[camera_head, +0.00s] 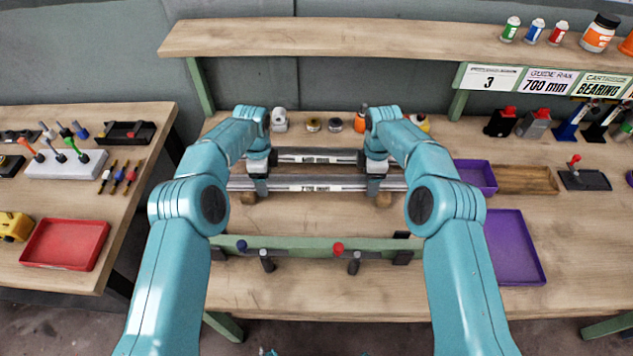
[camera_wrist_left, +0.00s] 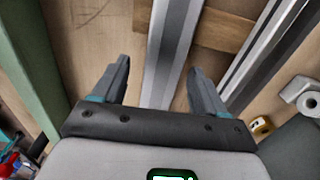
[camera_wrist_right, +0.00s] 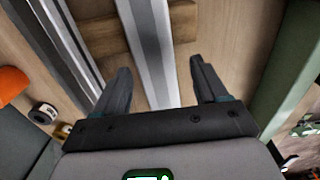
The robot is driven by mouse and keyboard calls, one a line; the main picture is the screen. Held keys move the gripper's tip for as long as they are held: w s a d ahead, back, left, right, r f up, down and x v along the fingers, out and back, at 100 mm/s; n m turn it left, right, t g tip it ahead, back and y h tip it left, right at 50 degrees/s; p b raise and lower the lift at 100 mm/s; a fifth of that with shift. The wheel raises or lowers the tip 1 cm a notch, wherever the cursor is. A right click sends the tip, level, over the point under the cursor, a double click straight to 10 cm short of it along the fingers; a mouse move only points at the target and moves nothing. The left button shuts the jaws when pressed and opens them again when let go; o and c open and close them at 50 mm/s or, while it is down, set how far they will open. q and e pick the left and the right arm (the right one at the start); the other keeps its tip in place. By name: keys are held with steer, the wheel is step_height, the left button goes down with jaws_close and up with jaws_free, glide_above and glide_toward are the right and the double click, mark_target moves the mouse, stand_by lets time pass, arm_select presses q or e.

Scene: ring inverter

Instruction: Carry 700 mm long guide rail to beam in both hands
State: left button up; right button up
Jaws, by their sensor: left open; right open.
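Two silvery guide rails lie parallel across the bench, the near rail (camera_head: 320,184) and the far rail (camera_head: 315,155); their labels are too small to read. My left gripper (camera_head: 261,190) and right gripper (camera_head: 374,190) are above the near rail, towards its two ends. Both are open. In the left wrist view the near rail (camera_wrist_left: 172,45) runs between the spread fingers (camera_wrist_left: 160,85). In the right wrist view it (camera_wrist_right: 150,45) also runs between the fingers (camera_wrist_right: 160,90). Contact cannot be told. The green beam (camera_head: 300,244) lies nearer me, with dark end brackets and clamp handles.
Wooden supports (camera_head: 248,198) are under the rails. Purple trays (camera_head: 514,250) lie to the right, and a red tray (camera_head: 65,244) is on the left bench. Small bottles and jars (camera_head: 313,124) stand behind the rails. Bare bench lies between the near rail and the beam.

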arm_select(q)
steer(key=shift+w+a+f, duration=0.1)
steer(key=shift+f, duration=0.2)
arm_select(e)
steer(key=shift+w+f, duration=0.1)
steer(key=shift+f, duration=0.15)
arm_select(q)
steer(key=shift+a+f, duration=0.15)
arm_select(e)
steer(key=shift+w+a+f, duration=0.1)
steer(key=shift+a, duration=0.15)
arm_select(q)
steer(key=shift+c, duration=1.3)
arm_select(e)
steer(key=shift+d, duration=0.15)
steer(key=shift+c, duration=1.3)
arm_select(q)
steer(key=c, duration=1)
arm_select(e)
steer(key=c, duration=1)
arm_select(q)
jaws_close()
arm_select(e)
jaws_close()
